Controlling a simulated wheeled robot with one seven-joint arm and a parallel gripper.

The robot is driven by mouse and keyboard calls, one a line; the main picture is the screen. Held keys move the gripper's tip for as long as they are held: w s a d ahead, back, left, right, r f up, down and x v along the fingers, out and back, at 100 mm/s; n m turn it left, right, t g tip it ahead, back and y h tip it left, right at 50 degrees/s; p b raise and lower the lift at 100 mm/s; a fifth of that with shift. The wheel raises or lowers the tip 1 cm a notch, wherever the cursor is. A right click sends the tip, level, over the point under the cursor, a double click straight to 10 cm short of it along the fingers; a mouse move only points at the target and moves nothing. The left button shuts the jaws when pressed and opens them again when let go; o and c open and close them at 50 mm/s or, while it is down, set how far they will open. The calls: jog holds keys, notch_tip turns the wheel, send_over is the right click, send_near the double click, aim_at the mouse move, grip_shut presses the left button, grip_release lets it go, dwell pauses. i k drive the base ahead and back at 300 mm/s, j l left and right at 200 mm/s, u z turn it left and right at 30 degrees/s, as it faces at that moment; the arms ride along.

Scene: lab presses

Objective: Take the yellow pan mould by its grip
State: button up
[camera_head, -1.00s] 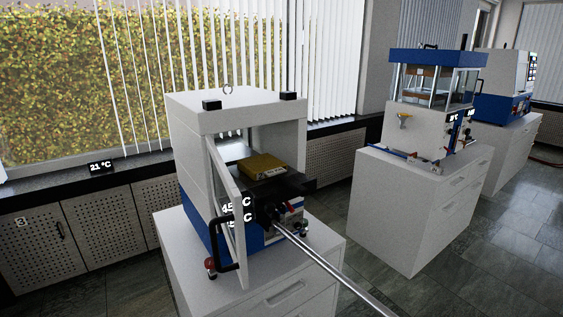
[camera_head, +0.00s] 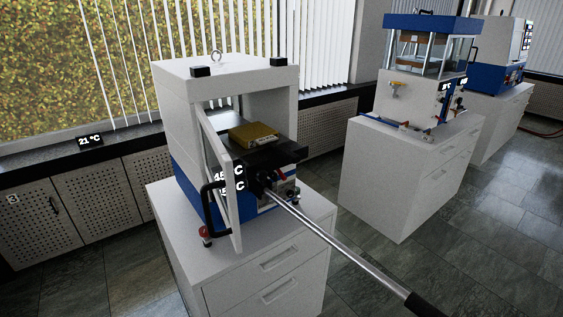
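The yellow pan mould (camera_head: 252,132) is a flat, square-looking block. It lies on the dark lower plate (camera_head: 283,153) inside the near white press (camera_head: 212,104). Its front edge looks paler and metallic; I cannot make out its grip clearly at this size. The press door (camera_head: 218,172) stands open at the front left, with a black handle (camera_head: 208,212). My gripper is not in view, so I cannot see where it is relative to the mould.
A long metal lever (camera_head: 340,245) with a black end sticks out from the near press toward the lower right. The press stands on a white cabinet (camera_head: 250,262). A second press (camera_head: 428,50) stands on another cabinet farther right. Grey tiled floor is free between and before them.

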aim_at(252, 135)
jog(key=i+l+z, duration=0.35)
jog(key=i+z, duration=0.2)
jog(key=i+l+z, duration=0.1)
jog(key=i+z, duration=0.15)
jog(key=i, duration=0.6)
